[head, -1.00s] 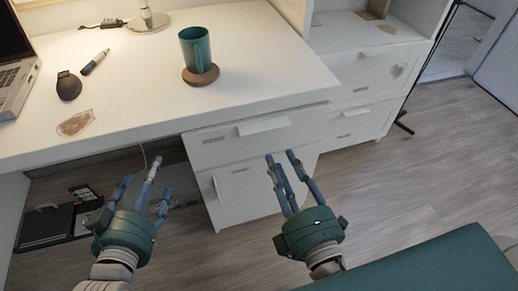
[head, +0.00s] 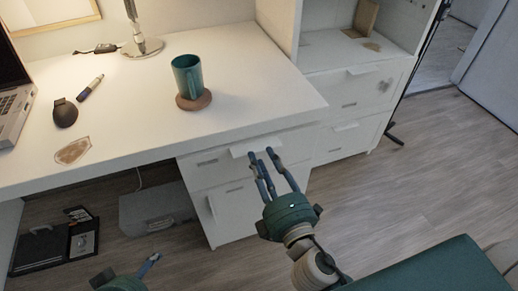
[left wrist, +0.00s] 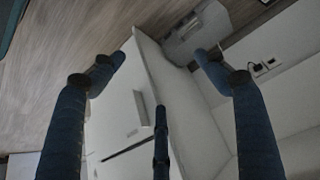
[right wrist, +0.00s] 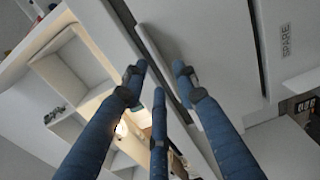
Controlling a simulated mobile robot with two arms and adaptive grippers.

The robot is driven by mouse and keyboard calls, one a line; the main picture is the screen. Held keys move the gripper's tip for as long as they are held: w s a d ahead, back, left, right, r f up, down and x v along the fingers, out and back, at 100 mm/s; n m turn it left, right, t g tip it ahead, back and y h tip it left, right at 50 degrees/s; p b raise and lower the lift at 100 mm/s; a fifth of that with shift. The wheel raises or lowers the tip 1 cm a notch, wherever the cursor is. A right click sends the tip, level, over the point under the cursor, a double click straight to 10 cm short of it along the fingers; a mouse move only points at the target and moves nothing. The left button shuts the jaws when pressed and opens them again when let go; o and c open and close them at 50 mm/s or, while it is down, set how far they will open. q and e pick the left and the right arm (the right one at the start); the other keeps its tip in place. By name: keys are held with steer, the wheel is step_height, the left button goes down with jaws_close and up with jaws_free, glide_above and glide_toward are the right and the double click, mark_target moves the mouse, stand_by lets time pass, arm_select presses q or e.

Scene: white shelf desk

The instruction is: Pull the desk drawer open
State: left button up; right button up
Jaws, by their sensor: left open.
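The white desk drawer (head: 209,174) sits under the right part of the desktop and looks shut. A pale ledge handle (head: 243,149) runs along its top. My right gripper (head: 261,154) has its fingertips at the right end of this handle. In the right wrist view its fingers (right wrist: 158,72) stand apart over the handle bar (right wrist: 154,47); I cannot tell whether they grip it. My left gripper (left wrist: 160,58) is open and empty, low at the bottom edge of the head view, away from the drawer.
A green mug (head: 187,76) stands on a round coaster (head: 194,102) on the desktop (head: 150,115). A lamp base (head: 142,47), a marker (head: 90,88) and a laptop (head: 14,85) are farther left. A second cabinet (head: 352,98) stands right of the desk.

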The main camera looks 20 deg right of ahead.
mark_target(258, 152)
arm_select(q)
steer(key=shift+g, duration=0.8)
steer(key=shift+s+a+f, duration=0.2)
steer(key=shift+s, duration=0.4)
steer(key=shift+s+a+f, duration=0.2)
steer(key=shift+s+f, duration=0.05)
steer(key=shift+s, duration=0.4)
steer(key=shift+s+a+f, duration=0.2)
steer(key=shift+s, duration=0.4)
arm_select(e)
steer(key=shift+w, duration=1.65)
jaws_close()
